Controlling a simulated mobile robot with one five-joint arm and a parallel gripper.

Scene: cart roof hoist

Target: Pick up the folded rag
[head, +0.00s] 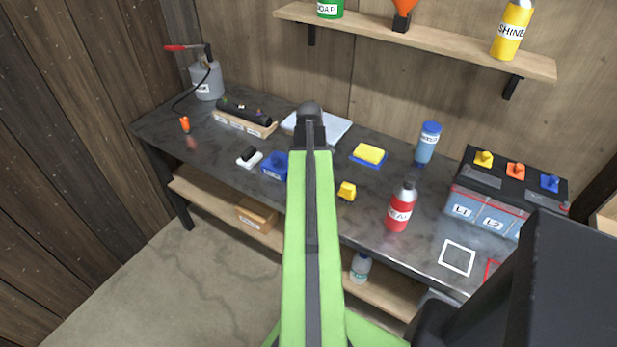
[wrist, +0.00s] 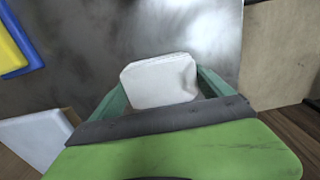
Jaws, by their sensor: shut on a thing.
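The folded rag (wrist: 160,84) is a white, rounded, block-like bundle in the middle of the wrist view. My gripper (wrist: 162,78) has its two green fingers on either side of the rag and is shut on it. The grey tabletop shows behind the rag; I cannot tell how high the rag is above it. In the head view my own arm hides the rag and the fingers.
A pale flat pad (head: 335,131) lies at the workbench's back. A yellow sponge (head: 370,153), blue bottle (head: 427,143), red bottle (head: 401,207) and batteries (head: 497,185) stand to the right. A shelf (head: 450,43) hangs above. Bare bench (head: 225,145) shows at left.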

